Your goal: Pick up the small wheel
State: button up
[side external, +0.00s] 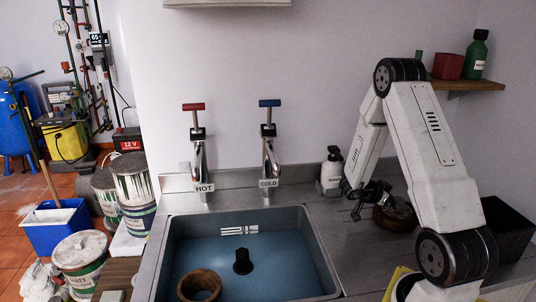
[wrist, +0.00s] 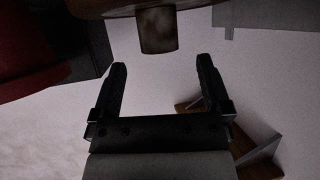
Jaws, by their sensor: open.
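I cannot pick out a small wheel for certain in either view. My gripper (side external: 370,200) is low over the draining board, at the left side of a round brown bowl-like thing (side external: 395,214). In the wrist view my gripper (wrist: 162,64) has its two dark fingers wide apart with nothing between them. A short brown cylinder (wrist: 157,32) under a wider brown piece (wrist: 105,7) shows just beyond the fingertips, apart from them. I cannot tell whether it is the wheel or part of something else.
The sink (side external: 322,262) holds bluish water, a brown ring (side external: 200,286) and a dark upright plug (side external: 243,262). HOT (side external: 197,155) and COLD (side external: 268,155) taps stand behind it. A white bottle (side external: 331,172) is close left of my gripper. A black box (side external: 505,230) stands right.

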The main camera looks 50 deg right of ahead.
aim_at(399, 199)
jog(key=shift+x, duration=2.3)
grip_shut()
